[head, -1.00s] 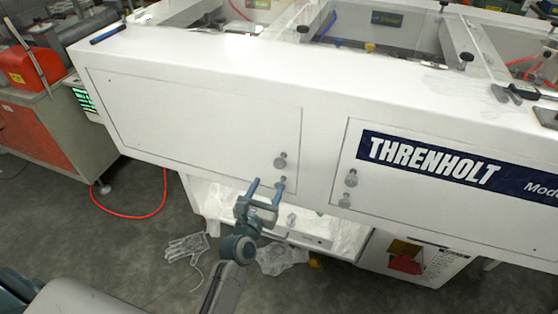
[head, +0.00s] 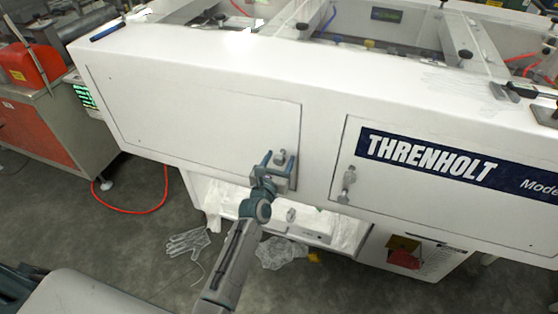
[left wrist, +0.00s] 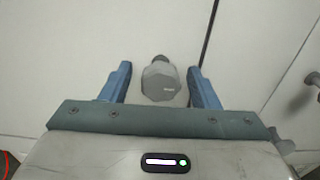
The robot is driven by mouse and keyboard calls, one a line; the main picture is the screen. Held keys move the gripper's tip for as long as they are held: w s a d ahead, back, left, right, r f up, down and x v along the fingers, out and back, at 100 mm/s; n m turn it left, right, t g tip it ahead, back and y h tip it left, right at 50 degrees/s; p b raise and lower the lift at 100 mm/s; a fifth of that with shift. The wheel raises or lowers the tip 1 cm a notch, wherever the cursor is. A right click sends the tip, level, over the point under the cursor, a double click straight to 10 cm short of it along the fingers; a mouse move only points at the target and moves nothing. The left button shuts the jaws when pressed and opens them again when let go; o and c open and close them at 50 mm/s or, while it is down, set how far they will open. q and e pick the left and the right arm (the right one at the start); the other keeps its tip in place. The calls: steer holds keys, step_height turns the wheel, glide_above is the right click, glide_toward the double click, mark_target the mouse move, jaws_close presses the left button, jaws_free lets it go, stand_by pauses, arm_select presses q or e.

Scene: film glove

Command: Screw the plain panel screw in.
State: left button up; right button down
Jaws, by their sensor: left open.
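The plain panel (head: 200,115) is the unlettered white door on the left of the machine front. Its grey screw (head: 281,155) stands at its right edge, partly behind my gripper. In the left wrist view a faceted grey screw head (left wrist: 160,82) stands out toward me between the two blue fingers, with a smaller grey part behind it. My left gripper (head: 279,161) is open, its fingers on either side of the head. Gaps show on both sides, so it does not grip it. How deep the screw sits is hidden. My right gripper is not in view.
The lettered panel (head: 440,185) is to the right, with grey knobs (head: 349,176) at its left edge. A caliper (head: 525,90) lies on the machine top. A clear film glove (head: 187,242) and a red hose (head: 130,212) lie on the floor.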

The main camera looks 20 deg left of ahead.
arm_select(q)
steer(key=c, duration=1)
steer(key=shift+o, duration=0.2)
